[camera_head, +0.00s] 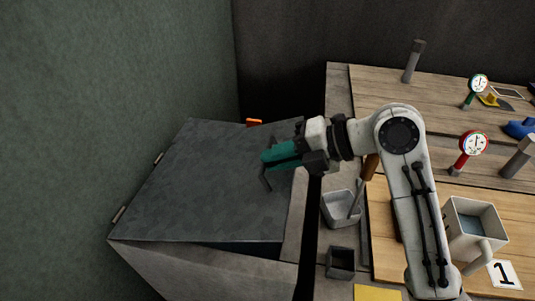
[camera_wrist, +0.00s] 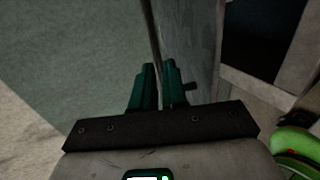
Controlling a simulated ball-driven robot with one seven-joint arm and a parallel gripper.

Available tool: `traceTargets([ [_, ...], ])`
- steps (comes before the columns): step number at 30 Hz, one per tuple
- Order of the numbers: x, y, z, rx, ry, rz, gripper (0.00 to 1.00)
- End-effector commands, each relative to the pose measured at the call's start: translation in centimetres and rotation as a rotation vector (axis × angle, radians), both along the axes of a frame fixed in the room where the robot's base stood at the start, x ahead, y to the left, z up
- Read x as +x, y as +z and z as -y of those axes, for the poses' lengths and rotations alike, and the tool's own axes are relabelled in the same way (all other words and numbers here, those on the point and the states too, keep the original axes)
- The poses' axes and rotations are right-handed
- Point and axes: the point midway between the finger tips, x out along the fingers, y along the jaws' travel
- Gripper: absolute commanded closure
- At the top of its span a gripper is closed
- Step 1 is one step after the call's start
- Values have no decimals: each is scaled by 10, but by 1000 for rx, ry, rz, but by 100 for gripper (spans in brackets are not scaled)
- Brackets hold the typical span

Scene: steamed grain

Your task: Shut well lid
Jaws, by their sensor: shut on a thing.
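The well lid (camera_head: 205,185) is a dark grey slab on the left, over a stone well box (camera_head: 215,268). A dark gap shows below its near edge, so it stands partly raised. The lid also shows steeply in the wrist view (camera_wrist: 199,45), beside a dark opening (camera_wrist: 262,40). A thin dark bar handle (camera_head: 266,183) sits near the lid's right edge. My gripper (camera_head: 272,160) has teal fingers shut on the handle. In the wrist view the fingers (camera_wrist: 158,85) close around the thin bar; the exact contact is partly hidden.
Hinges (camera_head: 119,214) lie along the lid's left edge by the green wall (camera_head: 120,80). Right of the well are a grey stone mortar (camera_head: 338,211), a small dark box (camera_head: 341,262), a white mug (camera_head: 474,222) and gauges (camera_head: 473,144) on wooden boards. An orange item (camera_head: 254,122) shows behind the lid.

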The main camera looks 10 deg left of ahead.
Motion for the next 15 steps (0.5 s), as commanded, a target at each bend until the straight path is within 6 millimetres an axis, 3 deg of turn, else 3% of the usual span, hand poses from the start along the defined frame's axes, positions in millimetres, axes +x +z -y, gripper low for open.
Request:
traceTargets([
  [15, -1, -8, 4, -1, 2, -1, 100],
])
